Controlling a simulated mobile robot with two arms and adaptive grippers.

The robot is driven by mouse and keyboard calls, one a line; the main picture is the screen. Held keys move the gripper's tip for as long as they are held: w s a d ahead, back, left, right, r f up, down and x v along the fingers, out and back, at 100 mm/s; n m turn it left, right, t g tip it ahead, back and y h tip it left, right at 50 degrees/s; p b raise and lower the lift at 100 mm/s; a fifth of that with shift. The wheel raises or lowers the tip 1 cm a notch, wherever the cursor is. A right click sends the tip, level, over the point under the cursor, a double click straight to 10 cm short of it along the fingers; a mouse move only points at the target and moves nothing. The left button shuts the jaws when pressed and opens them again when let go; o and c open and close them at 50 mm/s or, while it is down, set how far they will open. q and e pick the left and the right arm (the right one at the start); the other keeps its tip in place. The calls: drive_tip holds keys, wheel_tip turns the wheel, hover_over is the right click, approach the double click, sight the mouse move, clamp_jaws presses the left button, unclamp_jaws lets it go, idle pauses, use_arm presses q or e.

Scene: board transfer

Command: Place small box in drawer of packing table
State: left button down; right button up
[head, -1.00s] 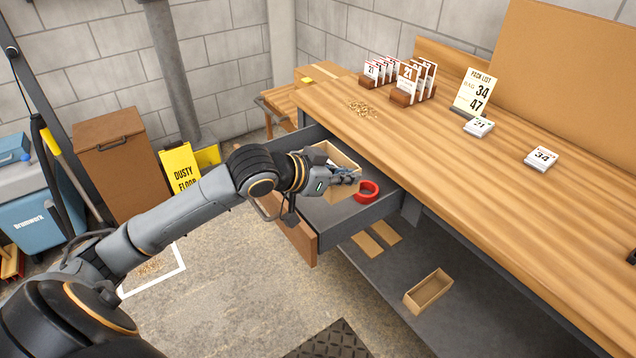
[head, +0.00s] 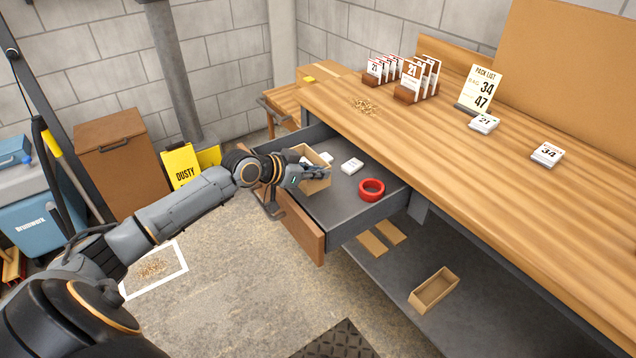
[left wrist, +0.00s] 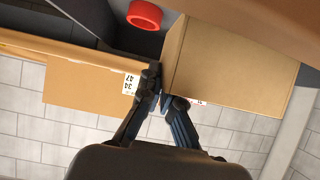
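A small open cardboard box (head: 317,186) is at the left end of the open drawer (head: 365,215) of the packing table (head: 450,150). My left gripper (head: 318,172) reaches over the drawer front and is at this box. In the left wrist view the box (left wrist: 240,65) fills the upper right, and the left gripper's fingers (left wrist: 164,98) are close together on either side of its near wall. I cannot tell whether the box touches the drawer floor. My right gripper is out of view.
In the drawer are a red tape roll (head: 371,190) and a white card pack (head: 352,166). Another open box (head: 434,290) and flat cardboard pieces (head: 381,238) lie on the lower shelf.

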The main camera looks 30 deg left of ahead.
sight(324, 185)
use_arm(q)
drive_tip(key=shift+w+a+f, duration=0.15)
drive_tip(key=shift+a+f, duration=0.1)
drive_tip(key=shift+f, duration=0.05)
wheel_tip(324, 185, down, 3)
drive_tip(key=shift+r, duration=0.1)
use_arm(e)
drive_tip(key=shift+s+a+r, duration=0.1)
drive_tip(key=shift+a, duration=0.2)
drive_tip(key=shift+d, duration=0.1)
use_arm(q)
drive_tip(key=shift+f, duration=0.25)
drive_tip(key=shift+f+b, duration=0.5)
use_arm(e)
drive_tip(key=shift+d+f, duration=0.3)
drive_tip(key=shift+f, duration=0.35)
use_arm(q)
drive_tip(key=c, duration=1.5)
unclamp_jaws()
